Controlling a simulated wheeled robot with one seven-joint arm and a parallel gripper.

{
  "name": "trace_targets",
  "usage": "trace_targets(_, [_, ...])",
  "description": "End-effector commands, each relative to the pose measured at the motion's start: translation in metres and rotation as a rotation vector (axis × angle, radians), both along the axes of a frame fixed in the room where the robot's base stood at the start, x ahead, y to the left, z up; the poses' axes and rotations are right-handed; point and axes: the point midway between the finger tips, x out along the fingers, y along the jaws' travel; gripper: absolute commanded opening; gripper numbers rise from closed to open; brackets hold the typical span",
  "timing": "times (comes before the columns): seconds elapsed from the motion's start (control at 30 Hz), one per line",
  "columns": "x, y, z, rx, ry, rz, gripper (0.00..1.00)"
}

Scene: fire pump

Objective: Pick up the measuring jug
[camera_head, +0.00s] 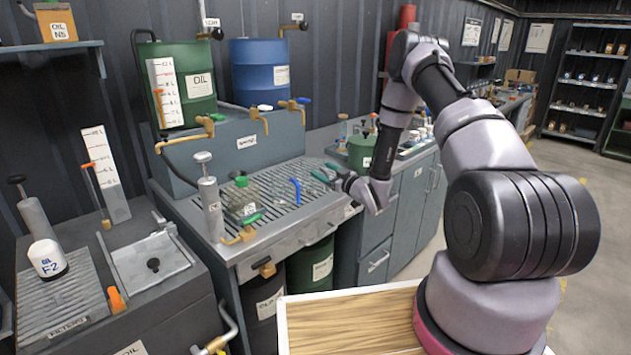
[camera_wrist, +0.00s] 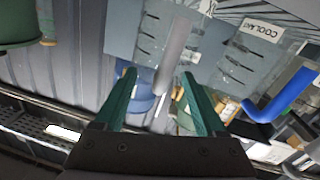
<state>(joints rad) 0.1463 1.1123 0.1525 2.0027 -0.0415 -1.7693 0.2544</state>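A clear measuring jug with a blue handle (camera_head: 296,190) stands on the slatted metal drain top; its see-through body is hard to make out in the head view. In the wrist view clear walls with dark tick marks and a COOLANT label (camera_wrist: 257,40) lie beyond the fingertips, with the blue handle (camera_wrist: 285,97) at right. My gripper (camera_head: 323,172) is just right of the jug, low over the bench. In the wrist view its green fingers (camera_wrist: 159,75) are apart, with no object clearly held between them. Whether a fingertip touches the jug cannot be told.
A clear container with a green cap (camera_head: 242,197) and a grey hand pump (camera_head: 210,208) stand left on the drain top. A green drum (camera_head: 182,85) and a blue drum (camera_head: 262,72) with taps stand behind. A green can (camera_head: 362,150) is beyond my gripper.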

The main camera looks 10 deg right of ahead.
Motion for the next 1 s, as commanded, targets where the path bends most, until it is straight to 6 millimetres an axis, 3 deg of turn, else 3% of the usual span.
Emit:
trace_targets(0.03, [-0.0002, 0.0000, -0.0002, 0.000, 0.001, 0.000, 0.42])
trace_targets(0.13, [-0.0002, -0.0001, -0.0003, 0.000, 0.001, 0.000, 0.03])
trace_targets(0.17, [-0.0002, -0.0001, -0.0003, 0.000, 0.001, 0.000, 0.00])
trace_targets(1.0, [-0.0004, -0.0006, -0.0005, -0.001, 0.002, 0.000, 0.00])
